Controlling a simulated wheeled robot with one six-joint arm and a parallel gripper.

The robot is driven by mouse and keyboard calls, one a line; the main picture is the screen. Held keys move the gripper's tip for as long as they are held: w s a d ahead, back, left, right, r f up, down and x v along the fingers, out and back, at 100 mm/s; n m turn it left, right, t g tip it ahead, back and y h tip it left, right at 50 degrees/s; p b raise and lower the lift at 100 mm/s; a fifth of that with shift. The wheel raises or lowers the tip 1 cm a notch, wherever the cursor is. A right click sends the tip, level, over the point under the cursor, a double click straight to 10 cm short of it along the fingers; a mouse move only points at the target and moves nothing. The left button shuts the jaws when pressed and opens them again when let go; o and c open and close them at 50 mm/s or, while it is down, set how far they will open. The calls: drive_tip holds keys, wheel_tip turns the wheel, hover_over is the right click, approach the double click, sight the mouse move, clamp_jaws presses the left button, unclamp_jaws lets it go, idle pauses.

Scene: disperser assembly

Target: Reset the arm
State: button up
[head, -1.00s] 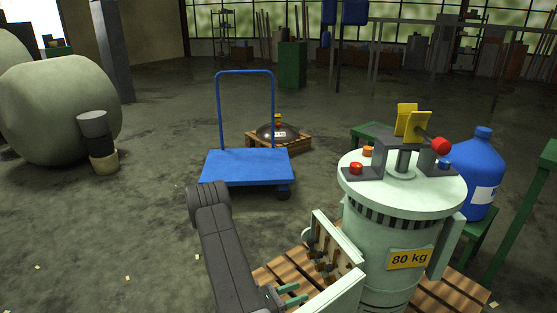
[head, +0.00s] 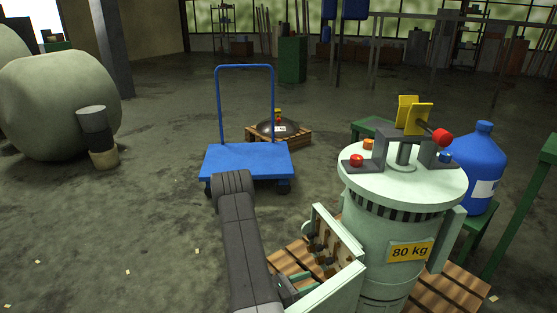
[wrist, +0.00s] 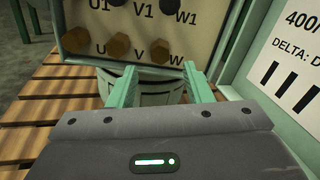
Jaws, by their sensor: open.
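My gripper (wrist: 160,85) is open, with its two green fingers apart and nothing seen between them. It points at the terminal board (wrist: 150,30), which carries brass bolts and letters such as U, V and W. In the head view my gripper (head: 294,286) is low beside the pale green disperser (head: 385,240), partly hidden behind the open box panel (head: 335,292). The terminal board also shows in the head view (head: 338,240). The disperser stands upright on a wooden pallet (head: 450,292) and bears a yellow 80 kg label.
A blue cart (head: 248,160) stands behind my arm. A dark domed part (head: 278,128) rests on a small pallet beyond it. A blue jug (head: 482,165) is on a green stand at right. A white labelled panel (wrist: 290,70) is close to my gripper's right.

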sight(325, 275)
drive_tip(key=b+x, duration=0.1)
drive_tip(key=x, duration=0.5)
drive_tip(key=shift+d+f+b, duration=0.1)
drive_tip(key=shift+d+b, duration=0.25)
drive_tip(key=shift+a+n+p, duration=0.2)
drive_tip(key=shift+n+p, duration=0.4)
drive_tip(key=shift+n, duration=0.2)
drive_tip(key=n+p, duration=0.1)
drive_tip(key=n, duration=0.2)
drive_tip(key=shift+w, duration=0.1)
drive_tip(key=n+p, duration=0.1)
drive_tip(key=n, duration=0.3)
drive_tip(key=shift+n+p, duration=0.55)
drive_tip(key=shift+n, duration=1.45)
